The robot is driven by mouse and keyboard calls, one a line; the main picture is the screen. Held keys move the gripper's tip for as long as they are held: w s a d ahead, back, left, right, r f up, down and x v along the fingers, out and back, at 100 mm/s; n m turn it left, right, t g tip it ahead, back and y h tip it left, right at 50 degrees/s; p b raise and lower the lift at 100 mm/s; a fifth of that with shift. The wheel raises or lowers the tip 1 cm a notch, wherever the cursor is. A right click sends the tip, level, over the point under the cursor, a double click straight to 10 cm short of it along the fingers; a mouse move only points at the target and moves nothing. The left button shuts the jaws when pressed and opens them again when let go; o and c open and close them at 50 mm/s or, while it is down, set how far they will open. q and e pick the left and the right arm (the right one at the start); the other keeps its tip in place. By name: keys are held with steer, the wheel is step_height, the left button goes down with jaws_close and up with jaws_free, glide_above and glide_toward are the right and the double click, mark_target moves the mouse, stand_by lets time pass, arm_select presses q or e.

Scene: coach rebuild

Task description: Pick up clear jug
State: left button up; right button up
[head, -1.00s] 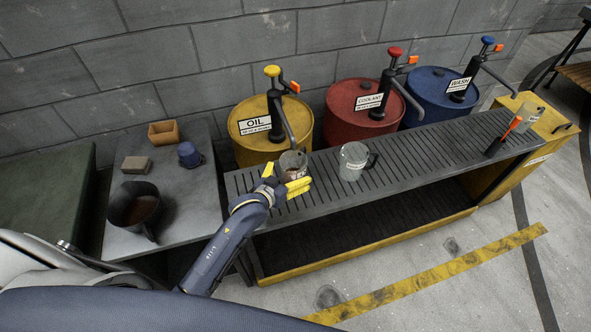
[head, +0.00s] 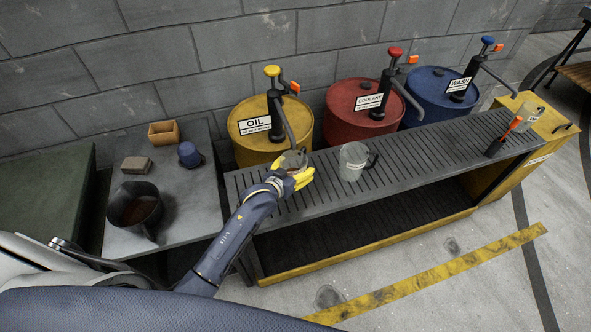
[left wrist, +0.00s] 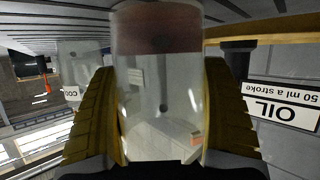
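A clear jug (head: 293,160) stands at the left end of the slatted bench, in front of the oil drum. It holds a little reddish-brown stuff at its base. In the left wrist view, whose picture is upside down, the jug (left wrist: 160,95) fills the space between the two yellow fingers of my left gripper (left wrist: 163,110). The fingers lie along both its sides; whether they press on it is not clear. In the head view my left gripper (head: 302,178) is at the jug's near side and hides its lower part. My right gripper is not in view.
A second clear jug (head: 352,160) with a label stands on the bench (head: 410,160) to the right. Oil (head: 246,145), coolant (head: 336,125) and wash (head: 425,88) drums with pumps stand behind. A grey table (head: 192,208) at left bears a dark pitcher (head: 133,208).

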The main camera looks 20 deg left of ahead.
mark_target(300, 159)
arm_select(q)
steer(key=c, duration=0.9)
steer(key=shift+o, duration=0.2)
steer(key=shift+r, duration=0.15)
steer(key=shift+r, duration=1.6)
steer(key=s+a, duration=0.2)
steer(key=s, duration=0.6)
steer(key=s+a, duration=0.2)
steer(key=s, duration=0.7)
